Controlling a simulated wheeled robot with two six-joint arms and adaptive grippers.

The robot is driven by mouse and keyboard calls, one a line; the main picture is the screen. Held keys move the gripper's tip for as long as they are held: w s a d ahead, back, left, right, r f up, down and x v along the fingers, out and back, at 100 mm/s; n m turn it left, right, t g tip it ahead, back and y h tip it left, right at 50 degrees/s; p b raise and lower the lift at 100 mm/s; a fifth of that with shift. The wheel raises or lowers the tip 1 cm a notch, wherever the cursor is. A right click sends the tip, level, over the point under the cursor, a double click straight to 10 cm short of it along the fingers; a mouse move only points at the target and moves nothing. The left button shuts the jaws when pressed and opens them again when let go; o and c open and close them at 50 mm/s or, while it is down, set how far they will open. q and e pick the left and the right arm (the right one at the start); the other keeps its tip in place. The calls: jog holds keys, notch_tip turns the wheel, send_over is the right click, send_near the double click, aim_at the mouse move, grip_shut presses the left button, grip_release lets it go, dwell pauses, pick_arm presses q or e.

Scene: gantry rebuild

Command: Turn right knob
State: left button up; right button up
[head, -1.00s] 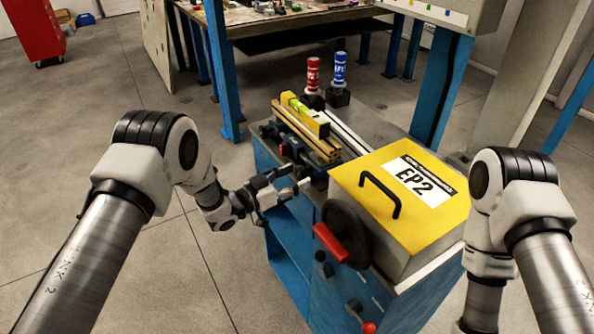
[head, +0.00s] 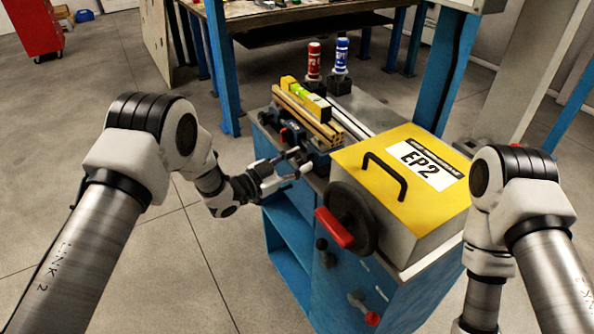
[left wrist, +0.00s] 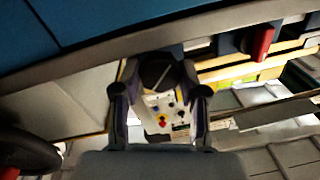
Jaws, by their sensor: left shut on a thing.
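My left gripper (head: 290,168) is at the near side of the bench machine, just left of the yellow-lidded box. In the left wrist view its two dark fingers (left wrist: 158,108) are on either side of a dark round knob (left wrist: 158,74), and the gripper is shut on it. In the head view this knob is mostly hidden by the gripper. A small panel with coloured buttons (left wrist: 165,115) shows between the fingers. A second knob, red (left wrist: 262,43), shows apart from the gripper, to the right in the wrist view. My right gripper is out of view.
A handwheel (head: 352,212) with a red handle (head: 334,228) stands close to the right of my left gripper. The yellow-lidded box (head: 425,150) is behind it. A spirit level (head: 303,98) lies on the machine. Floor (head: 200,275) to the left is clear.

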pick_arm(q)
jog(key=o, duration=1.1)
jog(key=v, duration=1.2)
jog(key=shift+w, duration=0.1)
